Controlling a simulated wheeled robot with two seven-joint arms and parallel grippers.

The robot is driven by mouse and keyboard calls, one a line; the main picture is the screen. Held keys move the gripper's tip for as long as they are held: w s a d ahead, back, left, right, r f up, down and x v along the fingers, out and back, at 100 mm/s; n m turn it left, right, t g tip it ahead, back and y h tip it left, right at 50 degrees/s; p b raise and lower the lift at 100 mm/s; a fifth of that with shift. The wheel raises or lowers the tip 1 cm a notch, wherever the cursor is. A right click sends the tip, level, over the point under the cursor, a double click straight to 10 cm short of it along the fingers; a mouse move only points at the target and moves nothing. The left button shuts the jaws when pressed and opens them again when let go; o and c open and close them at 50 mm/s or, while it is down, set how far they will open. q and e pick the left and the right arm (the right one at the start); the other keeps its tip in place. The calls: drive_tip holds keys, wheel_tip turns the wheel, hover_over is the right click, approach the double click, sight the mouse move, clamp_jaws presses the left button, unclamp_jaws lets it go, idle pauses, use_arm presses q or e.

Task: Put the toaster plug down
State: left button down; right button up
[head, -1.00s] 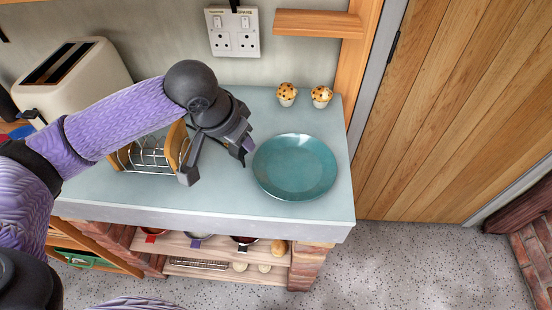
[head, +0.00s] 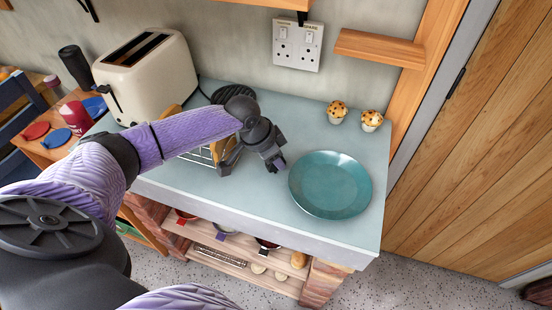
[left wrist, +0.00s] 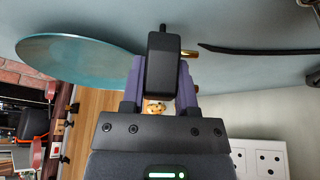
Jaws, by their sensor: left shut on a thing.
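My left gripper (head: 279,166) is over the worktop, just left of the teal plate. In the left wrist view the gripper (left wrist: 163,85) has its purple fingers shut on the black toaster plug (left wrist: 163,65). Brass pins stick out to the plug's right. The worktop (left wrist: 230,25) fills the top of that view; I cannot tell whether the plug touches it. In the head view the plug is hidden or too small to make out. The cream toaster (head: 150,78) stands at the back left of the worktop (head: 250,210). My right gripper is out of view.
The teal plate (head: 330,185) lies right of my gripper. Two muffins (head: 337,111) stand behind it. A toast rack (head: 203,156) is partly behind my left arm, and a round black mat (head: 232,92) lies behind it. A double socket (head: 298,45) is on the wall.

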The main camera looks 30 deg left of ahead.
use_arm(q)
drive_tip(key=shift+r, duration=0.1)
drive_tip(key=shift+f, duration=0.55)
drive_tip(key=shift+c, duration=1.8)
unclamp_jaws()
drive_tip(key=shift+r, duration=0.4)
drive_tip(key=p+v, duration=0.3)
drive_tip(key=v, duration=0.9)
drive_tip(key=shift+r+p, duration=0.2)
drive_tip(key=shift+p, duration=0.15)
